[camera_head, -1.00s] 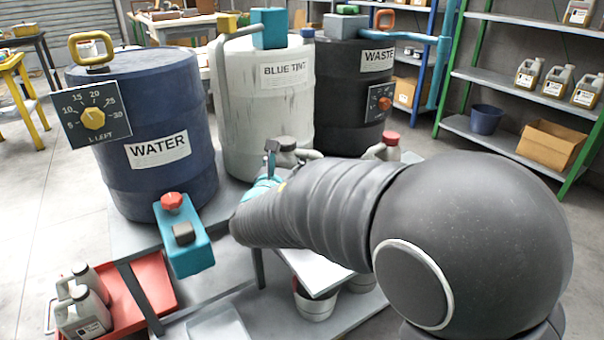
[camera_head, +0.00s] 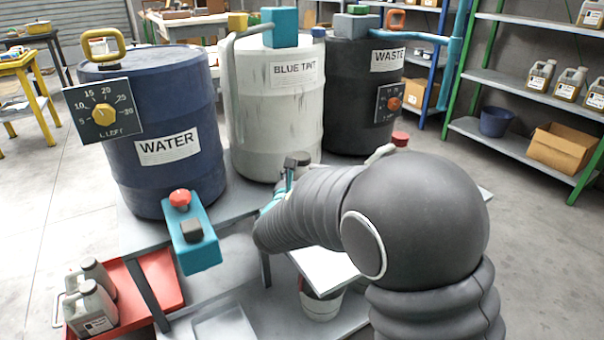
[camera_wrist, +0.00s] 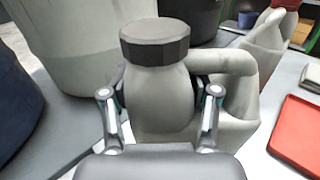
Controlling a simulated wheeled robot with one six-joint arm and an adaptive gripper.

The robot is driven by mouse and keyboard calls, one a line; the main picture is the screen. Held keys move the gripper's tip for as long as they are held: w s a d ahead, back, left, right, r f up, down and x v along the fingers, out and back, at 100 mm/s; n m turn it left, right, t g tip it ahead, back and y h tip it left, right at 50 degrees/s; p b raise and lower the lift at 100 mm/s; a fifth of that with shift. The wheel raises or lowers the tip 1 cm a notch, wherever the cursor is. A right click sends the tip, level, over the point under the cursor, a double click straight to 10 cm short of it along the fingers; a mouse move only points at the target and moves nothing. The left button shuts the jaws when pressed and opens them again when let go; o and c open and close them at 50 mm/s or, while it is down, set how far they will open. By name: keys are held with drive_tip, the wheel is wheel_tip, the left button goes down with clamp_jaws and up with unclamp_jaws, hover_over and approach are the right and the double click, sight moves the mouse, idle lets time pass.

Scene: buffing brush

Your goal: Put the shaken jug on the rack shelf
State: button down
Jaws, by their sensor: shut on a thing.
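My gripper (camera_wrist: 160,110) is shut on the neck of a grey jug (camera_wrist: 238,108) with a dark ribbed cap (camera_wrist: 155,42), seen upright in the wrist view. Its lower part is hidden by my wrist. In the head view my arm covers most of it, and only its dark cap (camera_head: 298,158) and a little around it show beyond my wrist. The rack (camera_head: 520,75) has grey shelves on green posts at the right of the head view. Several grey jugs with amber labels (camera_head: 570,82) stand on its middle shelf, and another (camera_head: 590,14) on the shelf above.
The water drum (camera_head: 165,110), blue tint drum (camera_head: 275,125) and waste drum (camera_head: 350,90) stand on the grey bench. A second jug (camera_wrist: 268,45) with a red cap stands behind mine. A red tray (camera_head: 160,275) with jugs is at lower left. Open floor lies before the rack.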

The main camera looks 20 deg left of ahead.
drive_tip(key=shift+c, duration=1.4)
unclamp_jaws()
drive_tip(key=shift+r, duration=0.1)
drive_tip(key=s, duration=1.2)
drive_tip(key=shift+d+b, duration=0.35)
drive_tip(key=shift+d, duration=0.1)
